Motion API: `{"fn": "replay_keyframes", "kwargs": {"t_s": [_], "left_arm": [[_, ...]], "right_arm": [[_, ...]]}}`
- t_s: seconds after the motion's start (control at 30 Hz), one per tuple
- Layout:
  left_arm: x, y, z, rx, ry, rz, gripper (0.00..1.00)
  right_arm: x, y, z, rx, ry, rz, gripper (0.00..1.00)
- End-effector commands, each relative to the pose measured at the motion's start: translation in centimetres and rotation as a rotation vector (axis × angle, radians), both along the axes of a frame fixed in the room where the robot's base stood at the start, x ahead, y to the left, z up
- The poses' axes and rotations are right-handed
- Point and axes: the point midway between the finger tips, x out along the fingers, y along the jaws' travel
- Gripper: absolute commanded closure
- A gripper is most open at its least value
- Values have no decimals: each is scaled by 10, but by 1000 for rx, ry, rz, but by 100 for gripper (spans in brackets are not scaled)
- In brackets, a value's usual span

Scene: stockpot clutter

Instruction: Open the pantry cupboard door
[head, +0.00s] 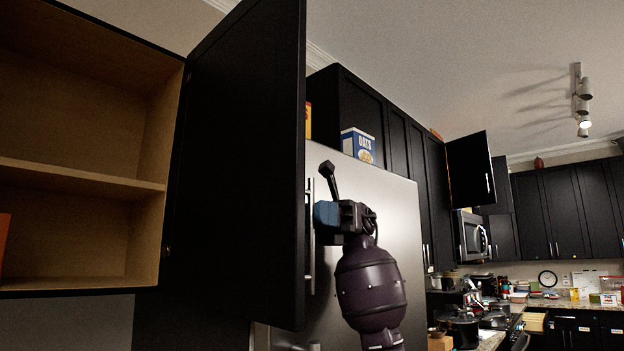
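The pantry cupboard (80,180) is at the left, with a bare wooden interior and one shelf. Its black door (240,170) stands wide open, swung out toward me, its inner face showing. A silver vertical bar handle (309,240) shows just past the door's free edge, on its far side. My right gripper (325,170) is just right of that edge, beside the handle and pointing up. One dark finger shows clearly; the other is not distinct, so its opening cannot be told. I cannot tell whether it touches the handle. My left gripper is not in view.
A steel fridge (400,230) stands behind my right arm, with an oats box (358,144) on top. Another upper cabinet door (470,170) hangs open farther back, above a microwave (470,235). The counter at the right back is cluttered. An orange item (4,240) sits in the cupboard.

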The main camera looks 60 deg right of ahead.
Motion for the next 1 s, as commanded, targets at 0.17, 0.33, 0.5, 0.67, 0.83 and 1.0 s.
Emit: {"fn": "replay_keyframes", "kwargs": {"t_s": [0.17, 0.33, 0.5, 0.67, 0.83, 1.0], "left_arm": [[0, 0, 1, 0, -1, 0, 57], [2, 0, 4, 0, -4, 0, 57], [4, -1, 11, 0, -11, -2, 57], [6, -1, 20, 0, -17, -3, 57], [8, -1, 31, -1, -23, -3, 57], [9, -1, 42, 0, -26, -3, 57]], "right_arm": [[0, 0, 8, 0, -1, 0, 63], [-1, 0, 35, -1, -3, -2, 63], [-1, 0, 69, -1, -4, -1, 63], [-2, 0, 99, 0, -3, 0, 63], [-2, 0, 127, 0, -4, -1, 63], [-2, 0, 154, 0, -4, -1, 63]]}}
